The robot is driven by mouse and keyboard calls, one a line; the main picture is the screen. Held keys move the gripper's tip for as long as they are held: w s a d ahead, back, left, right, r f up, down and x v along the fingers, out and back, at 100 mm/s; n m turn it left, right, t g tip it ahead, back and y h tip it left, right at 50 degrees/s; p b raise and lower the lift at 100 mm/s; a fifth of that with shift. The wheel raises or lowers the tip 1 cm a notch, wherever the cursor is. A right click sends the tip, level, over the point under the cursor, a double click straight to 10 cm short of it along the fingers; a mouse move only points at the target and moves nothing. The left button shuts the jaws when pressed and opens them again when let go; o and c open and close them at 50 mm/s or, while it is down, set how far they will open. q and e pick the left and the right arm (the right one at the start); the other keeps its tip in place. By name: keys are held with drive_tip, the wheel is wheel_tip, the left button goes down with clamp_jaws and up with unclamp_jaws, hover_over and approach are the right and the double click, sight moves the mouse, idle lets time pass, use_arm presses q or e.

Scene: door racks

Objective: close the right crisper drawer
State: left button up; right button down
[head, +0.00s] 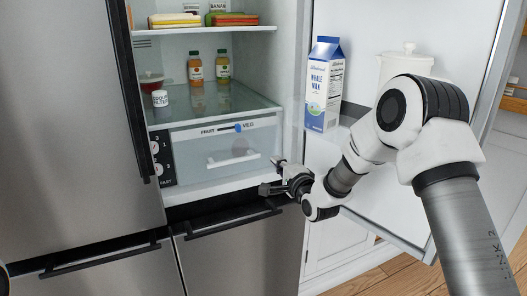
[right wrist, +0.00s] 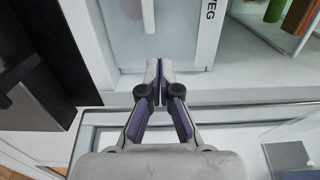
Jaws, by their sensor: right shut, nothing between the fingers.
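The crisper drawer (head: 222,150) is a clear, pale box with a white handle (head: 232,158), low in the open fridge under a glass shelf. I cannot tell how far the drawer stands out. My right gripper (head: 270,186) is at the lower right of the drawer front, beside the fridge's side wall. In the right wrist view its fingers (right wrist: 159,68) are together and empty, close to a pale panel (right wrist: 160,25); contact is unclear. My left gripper is out of view.
The open fridge door (head: 340,200) stands to the right, with a milk carton (head: 323,85) and a white lidded pot (head: 404,60) on it. Juice bottles (head: 195,68) stand on the glass shelf. A black handle (head: 232,220) juts out below the drawer.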

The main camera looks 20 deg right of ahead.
sight(259, 146)
drive_tip(key=w, duration=0.9)
drive_tip(key=shift+w+a+f, duration=0.1)
drive_tip(key=shift+w+a, duration=0.15)
drive_tip(key=shift+w, duration=0.1)
